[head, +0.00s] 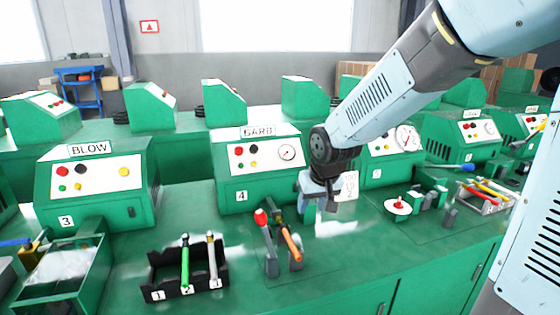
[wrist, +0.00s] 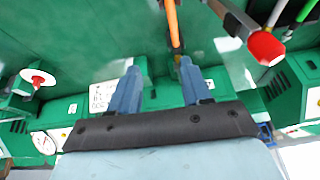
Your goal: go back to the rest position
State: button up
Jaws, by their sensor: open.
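My gripper (head: 322,200) hangs at the end of my arm over the green bench, in front of the panel of machine 4 (head: 262,165). In the wrist view my gripper (wrist: 159,74) shows two blue fingers spread apart with nothing held between them. A tool with an orange handle (head: 291,243) is at the bench fixture left of and below my gripper in the head view. Its orange handle (wrist: 173,25) lies beyond the fingertips in the wrist view. A red-knobbed lever (head: 261,218) stands beside it; its knob also shows in the wrist view (wrist: 266,47).
A black rack (head: 160,262) numbered 1 to 3 holds a green-handled tool (head: 185,262) and a pale-handled tool (head: 211,260). Machine 3 (head: 98,180), marked BLOW, stands left. A white disc with a red knob (head: 398,206) and a tool tray (head: 484,205) are right.

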jog(key=s+d+r+m, duration=0.1)
jog(key=s+d+r, duration=0.5)
jog(key=s, duration=0.3)
jog(key=s+d+r+m+t+h, duration=0.1)
jog(key=s+d+r, duration=0.5)
jog(key=s, duration=0.4)
jog(key=shift+d+r+m, duration=0.3)
jog(key=shift+d+r, duration=0.1)
jog(key=shift+d, duration=0.45)
